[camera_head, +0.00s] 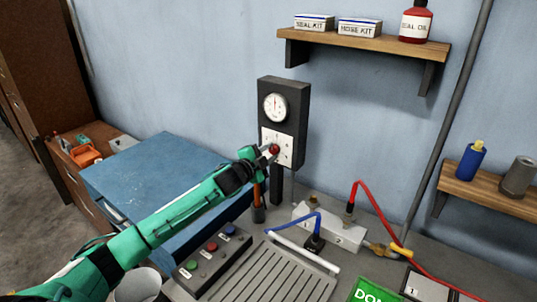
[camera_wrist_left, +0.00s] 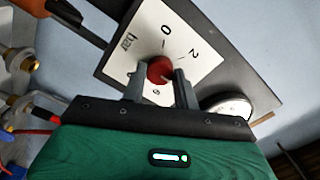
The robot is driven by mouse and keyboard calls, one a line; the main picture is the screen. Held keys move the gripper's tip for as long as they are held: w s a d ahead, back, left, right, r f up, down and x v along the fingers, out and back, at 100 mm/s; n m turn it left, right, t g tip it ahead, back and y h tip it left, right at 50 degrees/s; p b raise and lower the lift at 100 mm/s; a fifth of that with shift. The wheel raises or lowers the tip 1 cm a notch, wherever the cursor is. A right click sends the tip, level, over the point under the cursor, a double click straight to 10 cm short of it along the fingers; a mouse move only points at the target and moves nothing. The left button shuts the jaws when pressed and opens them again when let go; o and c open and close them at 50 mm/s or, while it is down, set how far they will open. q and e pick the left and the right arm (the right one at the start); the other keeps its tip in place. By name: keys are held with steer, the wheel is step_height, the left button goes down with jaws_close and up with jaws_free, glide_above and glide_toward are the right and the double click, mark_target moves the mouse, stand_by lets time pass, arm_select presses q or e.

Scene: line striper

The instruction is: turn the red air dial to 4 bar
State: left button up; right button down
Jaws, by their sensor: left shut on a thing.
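The red air dial (camera_head: 275,149) sits in the middle of a white scale plate (camera_head: 286,144) on a dark upright panel. My left gripper (camera_head: 268,152) is at the dial. In the left wrist view its two fingers (camera_wrist_left: 160,86) are shut on the red dial (camera_wrist_left: 160,70), one on each side. My right gripper is not in view.
Below the panel are a button box (camera_head: 212,257), a ribbed grey tray (camera_head: 270,275) and a metal block (camera_head: 330,228) with blue and red hoses. A wooden shelf (camera_head: 365,42) with boxes and a red bottle hangs above right.

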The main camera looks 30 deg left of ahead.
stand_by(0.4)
arm_select(q)
steer(key=o, duration=1)
steer(key=shift+s+f, duration=0.1)
steer(key=shift+s, duration=0.05)
steer(key=shift+s+b, duration=0.3)
steer(key=s+b, duration=0.1)
steer(key=s, duration=0.3)
steer(key=s+a+b, duration=0.1)
steer(key=s+b, duration=0.1)
steer(key=s, duration=0.2)
steer(key=s+a+b, duration=0.1)
steer(key=s+b, duration=0.1)
steer(key=s, duration=0.2)
steer(key=shift+s+r, duration=0.25)
steer(key=shift+s, duration=0.15)
